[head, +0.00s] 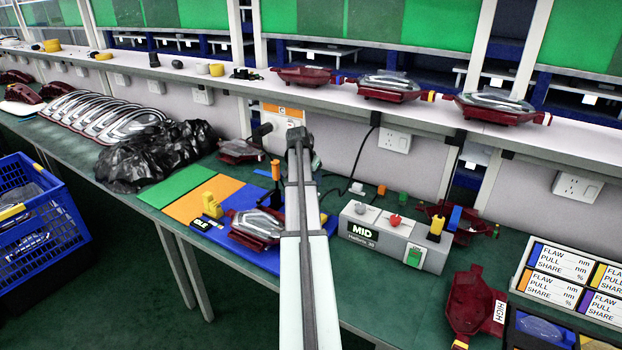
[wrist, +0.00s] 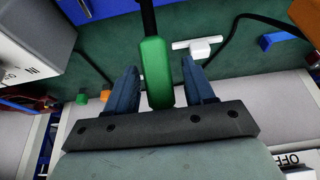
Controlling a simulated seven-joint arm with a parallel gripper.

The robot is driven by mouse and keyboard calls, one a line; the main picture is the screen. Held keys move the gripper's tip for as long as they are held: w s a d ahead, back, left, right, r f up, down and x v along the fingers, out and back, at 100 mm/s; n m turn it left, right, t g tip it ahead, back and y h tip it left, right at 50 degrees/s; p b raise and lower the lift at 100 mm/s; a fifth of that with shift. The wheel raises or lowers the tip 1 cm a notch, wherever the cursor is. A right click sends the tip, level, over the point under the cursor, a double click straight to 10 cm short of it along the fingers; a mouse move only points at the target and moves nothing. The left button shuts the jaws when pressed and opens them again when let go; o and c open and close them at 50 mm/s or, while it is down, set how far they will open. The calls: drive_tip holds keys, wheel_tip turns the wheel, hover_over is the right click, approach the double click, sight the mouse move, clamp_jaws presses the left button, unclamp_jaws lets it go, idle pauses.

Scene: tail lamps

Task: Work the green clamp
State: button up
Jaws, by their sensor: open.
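In the wrist view the green clamp (wrist: 156,72) shows as an upright green handle on a black rod. It stands between the two fingers of my open gripper (wrist: 160,82), with a visible gap on either side. In the head view my arm covers the green clamp and I cannot make out my fingers. A clamp with an orange handle (head: 276,170) stands just left of my arm. A red tail lamp (head: 254,228) with a clear lens lies on the blue mat (head: 262,262), partly behind my arm.
A grey box marked MID (head: 381,236) stands right of my arm. A yellow block (head: 212,205) is left of the lamp. A black bag (head: 150,162) lies at the left. A white piece (wrist: 193,46) and a black cable (wrist: 222,38) are near my fingers.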

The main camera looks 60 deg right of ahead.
drive_tip(key=shift+d+f, duration=0.1)
drive_tip(key=shift+f, duration=0.1)
drive_tip(key=shift+c, duration=0.4)
clamp_jaws()
